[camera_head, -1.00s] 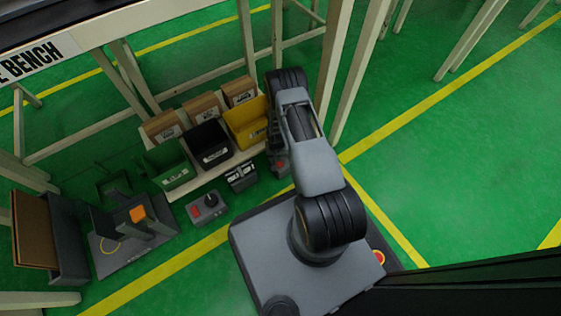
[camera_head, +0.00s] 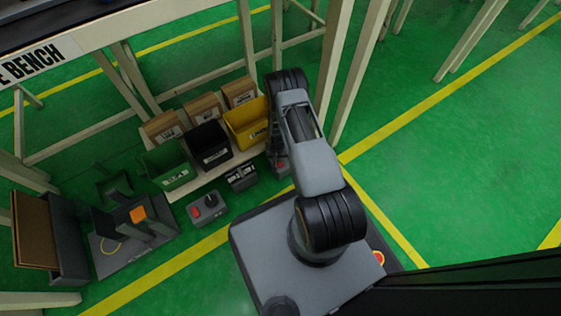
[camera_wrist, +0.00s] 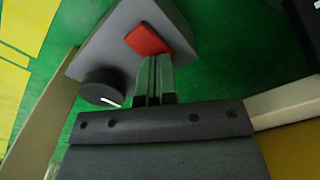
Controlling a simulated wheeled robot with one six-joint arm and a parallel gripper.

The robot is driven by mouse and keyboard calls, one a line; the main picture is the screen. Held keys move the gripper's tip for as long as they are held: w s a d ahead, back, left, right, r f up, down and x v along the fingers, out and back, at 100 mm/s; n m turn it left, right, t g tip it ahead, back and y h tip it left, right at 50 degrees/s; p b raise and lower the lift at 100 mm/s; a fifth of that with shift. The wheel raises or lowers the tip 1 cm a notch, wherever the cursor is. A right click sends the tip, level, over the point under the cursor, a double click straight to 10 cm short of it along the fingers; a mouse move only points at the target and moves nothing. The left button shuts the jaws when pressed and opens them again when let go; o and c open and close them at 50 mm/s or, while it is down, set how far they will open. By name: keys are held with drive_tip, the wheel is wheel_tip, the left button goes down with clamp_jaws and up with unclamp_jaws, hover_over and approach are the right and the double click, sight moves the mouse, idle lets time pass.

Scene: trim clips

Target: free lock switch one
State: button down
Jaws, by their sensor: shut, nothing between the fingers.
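In the wrist view a grey switch box (camera_wrist: 123,39) lies ahead of my gripper. It bears a red square piece (camera_wrist: 147,39) and a black round knob (camera_wrist: 103,87) with a white mark. My gripper (camera_wrist: 154,58) is shut and empty, its fingertips right by the near edge of the red piece; whether they touch it I cannot tell. In the head view a similar grey box (camera_head: 207,208) with red and black parts stands on the floor, apart from my arm. Another box (camera_head: 279,164) is partly hidden beside my arm. No number is readable on either box.
A yellow bin (camera_head: 246,124), a black bin (camera_head: 209,146) and a green bin (camera_head: 166,167) stand close to the left of my arm. Bench legs (camera_head: 346,70) rise behind it. Open green floor lies to the right.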

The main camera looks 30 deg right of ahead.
drive_tip(key=shift+r+p, duration=2.05)
drive_tip(key=shift+r, duration=1.15)
